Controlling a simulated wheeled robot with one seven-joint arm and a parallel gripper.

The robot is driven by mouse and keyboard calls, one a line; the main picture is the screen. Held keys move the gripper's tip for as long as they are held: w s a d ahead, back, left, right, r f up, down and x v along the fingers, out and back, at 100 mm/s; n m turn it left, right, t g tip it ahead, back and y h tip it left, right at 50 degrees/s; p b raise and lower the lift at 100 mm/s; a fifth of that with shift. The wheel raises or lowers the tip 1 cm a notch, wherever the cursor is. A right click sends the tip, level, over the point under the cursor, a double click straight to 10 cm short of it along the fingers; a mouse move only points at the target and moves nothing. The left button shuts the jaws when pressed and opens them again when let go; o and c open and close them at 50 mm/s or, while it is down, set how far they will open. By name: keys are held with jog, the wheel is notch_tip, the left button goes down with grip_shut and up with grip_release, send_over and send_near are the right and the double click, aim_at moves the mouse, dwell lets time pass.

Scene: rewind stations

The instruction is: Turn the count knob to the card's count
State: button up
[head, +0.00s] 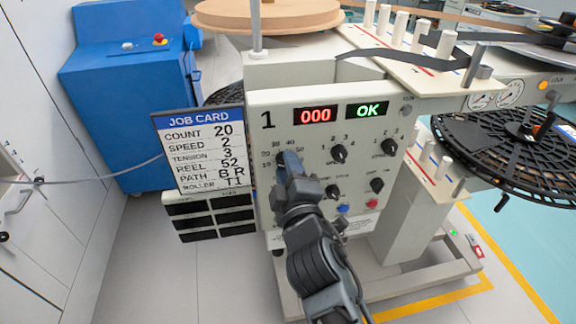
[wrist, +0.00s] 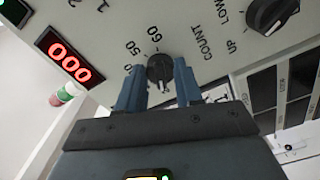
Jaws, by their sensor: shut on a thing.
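The job card (head: 199,152) hangs on the left of the station panel and reads COUNT 20. The count knob (wrist: 160,67) is dark and round, with COUNT, 50 and 60 printed near it in the wrist view. My gripper (head: 287,160) reaches the panel's left side and hides the knob in the head view. In the wrist view my gripper (wrist: 158,82) has one blue finger on each side of the knob and is shut on it. A small pale mark shows on the knob's lower edge. I cannot tell which number the knob points to.
The panel (head: 263,185) has a red display (head: 315,116) reading 000 and a green display (head: 367,110) reading OK. Other dark knobs (head: 338,154) and blue and red buttons sit right of my gripper. A blue cabinet (head: 125,95) stands at the back left.

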dwell(0.3)
jog(key=o, duration=1)
jog(key=shift+o, duration=0.2)
jog(key=shift+s, duration=0.1)
jog(key=v, duration=0.7)
jog(key=shift+s, duration=0.35)
jog(key=shift+d, duration=0.1)
